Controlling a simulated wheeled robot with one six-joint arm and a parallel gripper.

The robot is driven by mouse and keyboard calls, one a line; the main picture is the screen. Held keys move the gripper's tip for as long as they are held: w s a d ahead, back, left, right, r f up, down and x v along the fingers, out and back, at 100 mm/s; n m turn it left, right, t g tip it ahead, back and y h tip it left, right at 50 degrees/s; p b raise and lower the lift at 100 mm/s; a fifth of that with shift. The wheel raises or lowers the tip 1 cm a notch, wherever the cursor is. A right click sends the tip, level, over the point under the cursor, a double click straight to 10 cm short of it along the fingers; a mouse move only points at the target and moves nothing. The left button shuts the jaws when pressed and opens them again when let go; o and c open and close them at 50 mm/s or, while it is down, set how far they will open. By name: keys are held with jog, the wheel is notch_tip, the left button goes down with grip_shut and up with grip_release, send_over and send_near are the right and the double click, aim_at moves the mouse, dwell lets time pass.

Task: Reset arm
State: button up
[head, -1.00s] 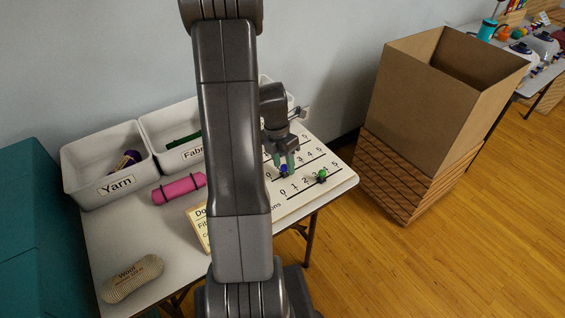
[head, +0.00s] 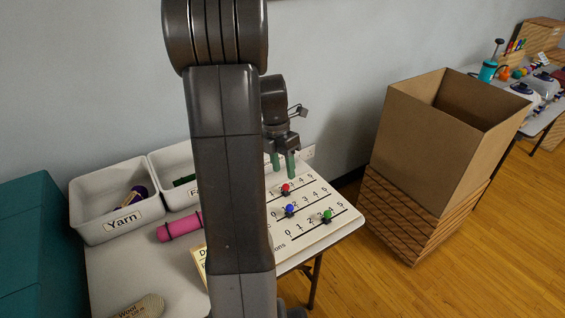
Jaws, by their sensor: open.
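My gripper (head: 283,165) is open and empty. It hangs with its green-tipped fingers pointing down above the back part of a white counting board (head: 318,235). The board has numbered slider lines with a red knob (head: 286,188), a blue knob (head: 290,210) and a green knob (head: 327,215). The gripper appears just above and behind the red knob; the exact gap is hard to tell. My arm crosses the middle of the view and hides the board's left part.
A white Yarn bin (head: 108,205) and a partly hidden second bin (head: 172,165) stand on the table. A pink roll (head: 181,226) and a wool skein (head: 143,307) lie in front. A tall cardboard box (head: 430,135) stands on the floor at right. A teal block (head: 30,235) is at left.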

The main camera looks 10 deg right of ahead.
aim_at(287, 206)
jog(key=shift+w+r, duration=0.1)
jog(key=shift+r, duration=0.3)
jog(key=f, duration=0.4)
jog(key=s+f, duration=0.1)
jog(key=f, duration=0.4)
jog(key=s+f+b, duration=0.1)
jog(key=f, duration=0.3)
jog(key=shift+s+d+f, duration=0.25)
jog(key=shift+d+f, duration=0.05)
jog(key=shift+f, duration=0.1)
jog(key=shift+s+a+r, duration=0.1)
jog(key=shift+s+a, duration=0.2)
jog(key=shift+a, duration=0.5)
